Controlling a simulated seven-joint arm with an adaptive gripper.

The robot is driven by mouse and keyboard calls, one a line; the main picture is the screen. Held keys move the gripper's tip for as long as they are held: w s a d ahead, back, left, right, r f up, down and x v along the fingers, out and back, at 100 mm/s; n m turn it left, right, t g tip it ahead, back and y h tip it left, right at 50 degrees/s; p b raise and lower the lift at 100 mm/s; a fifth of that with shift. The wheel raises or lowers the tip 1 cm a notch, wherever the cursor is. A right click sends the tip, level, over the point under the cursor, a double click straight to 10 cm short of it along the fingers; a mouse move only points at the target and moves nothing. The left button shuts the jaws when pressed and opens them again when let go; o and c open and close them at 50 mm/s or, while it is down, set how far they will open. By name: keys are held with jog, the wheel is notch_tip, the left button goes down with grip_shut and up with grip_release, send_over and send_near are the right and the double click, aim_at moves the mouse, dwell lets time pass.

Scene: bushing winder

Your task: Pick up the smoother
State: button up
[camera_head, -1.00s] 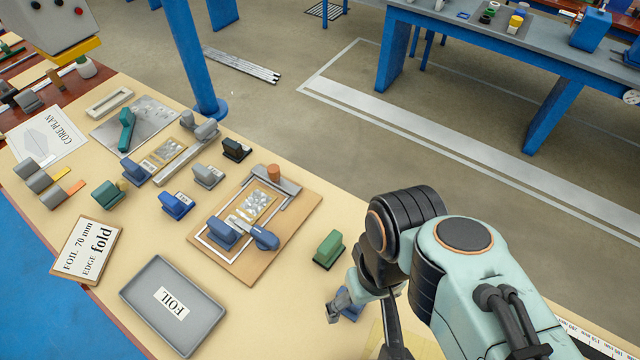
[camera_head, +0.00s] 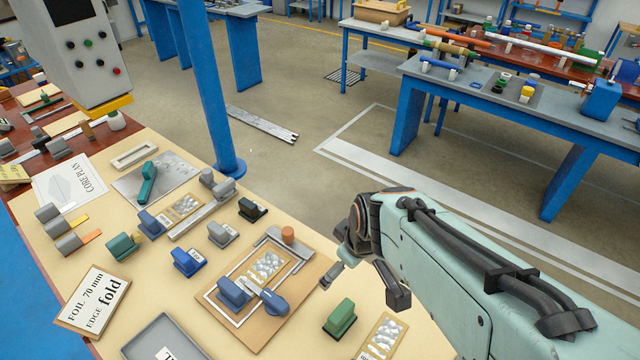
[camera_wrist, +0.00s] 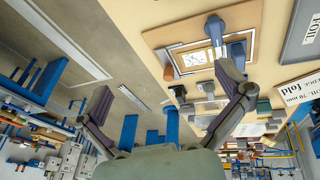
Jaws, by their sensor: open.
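Several block-shaped tools with handles stand on the beige bench; none is labelled clearly enough for me to tell which is the smoother. Two blue-handled tools, one at left (camera_head: 234,292) and one at right (camera_head: 270,303), sit on a wooden board with a foil piece. A green block (camera_head: 340,318) stands right of the board, and a blue block (camera_head: 187,262) left of it. A teal-handled tool (camera_head: 147,182) lies on a grey plate. My gripper (camera_head: 362,286) is open and empty, raised above the bench right of the board. The wrist view shows its spread fingers (camera_wrist: 165,88).
A grey foil tray (camera_head: 165,337) and a fold sign (camera_head: 93,302) lie in front. A blue post (camera_head: 208,90) rises at the bench's far edge.

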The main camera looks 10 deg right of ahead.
jog(key=g, duration=0.2)
send_over(341, 311)
jog(key=w, duration=0.3)
notch_tip(341, 311, down, 8)
jog(key=s+f, duration=0.1)
jog(key=f, duration=0.1)
jog(key=s+f+g, duration=0.1)
jog(key=f, duration=0.2)
jog(key=s+f+g, duration=0.1)
jog(key=f, duration=0.2)
jog(key=shift+d+n, duration=0.1)
jog(key=shift+n, duration=0.3)
notch_tip(341, 311, down, 5)
jog(key=shift+f, duration=0.7)
jog(key=shift+c, duration=0.3)
jog(key=c, duration=1.1)
